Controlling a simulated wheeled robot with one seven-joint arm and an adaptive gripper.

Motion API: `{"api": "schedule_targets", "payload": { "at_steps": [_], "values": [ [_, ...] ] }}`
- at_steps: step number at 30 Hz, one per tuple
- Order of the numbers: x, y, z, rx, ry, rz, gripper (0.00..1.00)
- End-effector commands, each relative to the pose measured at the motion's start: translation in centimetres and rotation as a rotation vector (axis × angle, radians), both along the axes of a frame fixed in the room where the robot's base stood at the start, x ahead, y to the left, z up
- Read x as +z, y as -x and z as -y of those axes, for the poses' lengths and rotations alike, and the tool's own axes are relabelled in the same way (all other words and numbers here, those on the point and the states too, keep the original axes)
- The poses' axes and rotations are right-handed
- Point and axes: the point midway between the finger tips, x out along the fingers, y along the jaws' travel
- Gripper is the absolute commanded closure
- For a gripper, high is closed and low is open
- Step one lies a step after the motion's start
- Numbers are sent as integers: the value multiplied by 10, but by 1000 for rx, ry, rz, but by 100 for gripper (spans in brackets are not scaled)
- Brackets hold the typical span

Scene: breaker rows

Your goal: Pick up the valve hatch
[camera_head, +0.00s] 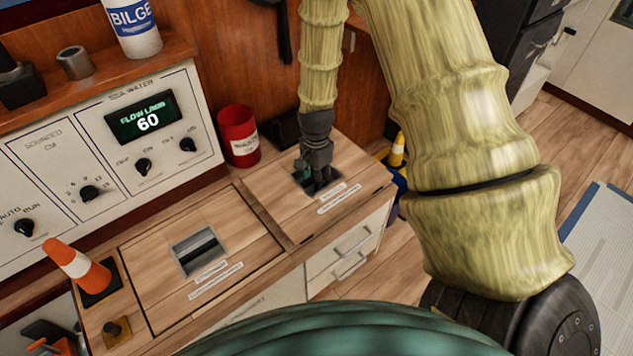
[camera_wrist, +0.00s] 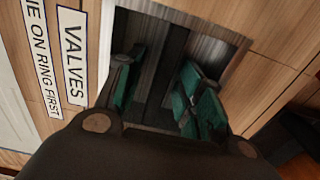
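The valve hatch (camera_head: 268,207) is a flat wooden panel set in the counter top, on the right of two panels in the head view. Its labels show in the wrist view, one reading VALVES (camera_wrist: 73,52). A square metal-lined recess (camera_wrist: 222,48) in the panel has a dark grip bar (camera_wrist: 170,62) across it. My gripper (camera_head: 316,182) points down into this recess. In the wrist view my gripper (camera_wrist: 163,98) has its green-padded fingers apart, one on each side of the bar. The fingertips are partly hidden in the recess, and I cannot tell whether they touch the bar.
A second hatch (camera_head: 150,255) with its own recess lies to the left. Drawers (camera_head: 340,255) are at the front.

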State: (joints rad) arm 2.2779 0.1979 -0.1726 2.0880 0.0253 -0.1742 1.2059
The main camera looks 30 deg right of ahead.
Motion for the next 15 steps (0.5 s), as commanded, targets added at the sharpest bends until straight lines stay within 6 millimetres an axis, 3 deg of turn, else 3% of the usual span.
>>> {"api": "schedule_targets", "payload": {
  "at_steps": [8,14,15],
  "values": [
    [-4,0,0,0,0,1,62],
    [-4,0,0,0,0,1,99],
    [-4,0,0,0,0,1,100]
  ]
}}
